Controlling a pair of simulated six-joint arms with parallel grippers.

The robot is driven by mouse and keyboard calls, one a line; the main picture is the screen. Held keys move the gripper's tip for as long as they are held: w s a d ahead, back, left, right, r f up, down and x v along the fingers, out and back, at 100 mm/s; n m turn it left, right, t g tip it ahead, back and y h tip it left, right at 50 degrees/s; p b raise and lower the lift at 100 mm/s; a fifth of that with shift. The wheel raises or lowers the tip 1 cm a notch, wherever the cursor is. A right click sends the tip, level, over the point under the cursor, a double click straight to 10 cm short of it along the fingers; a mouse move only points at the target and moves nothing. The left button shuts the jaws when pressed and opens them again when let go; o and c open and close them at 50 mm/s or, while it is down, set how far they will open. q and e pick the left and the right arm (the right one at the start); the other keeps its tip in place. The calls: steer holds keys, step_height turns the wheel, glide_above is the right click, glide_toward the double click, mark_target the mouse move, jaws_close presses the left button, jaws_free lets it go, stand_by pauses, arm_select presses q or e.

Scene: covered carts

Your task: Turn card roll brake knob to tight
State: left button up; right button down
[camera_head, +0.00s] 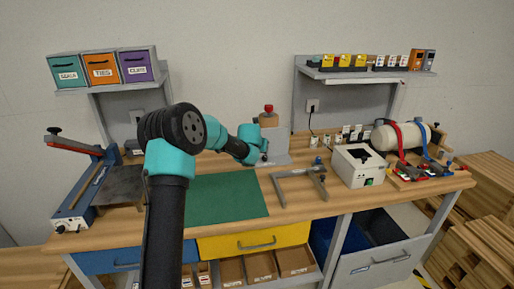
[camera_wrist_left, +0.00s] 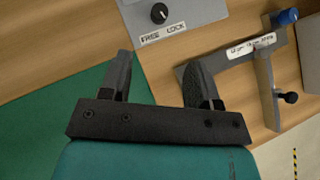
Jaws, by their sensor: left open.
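A black knob (camera_wrist_left: 159,13) sits on a grey box (camera_wrist_left: 195,12) at the top of the left wrist view. The label below it reads FREE on the left and LOCK on the right; no tight mark is legible. Its pointer setting is hard to tell. My left gripper (camera_wrist_left: 158,62) is open and empty, its fingertips apart from the box and below the knob in that view. In the head view, my left wrist is beside a grey stand (camera_head: 275,148). A cream roll (camera_head: 399,137) with red and blue straps lies at the right; I cannot make out its knob.
A white box (camera_head: 357,166) stands further right. A sealer-like press (camera_head: 85,190) stands left. Shelves hold bins (camera_head: 103,67).

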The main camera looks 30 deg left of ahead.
arm_select(q)
steer(key=v, duration=0.4)
stand_by(0.4)
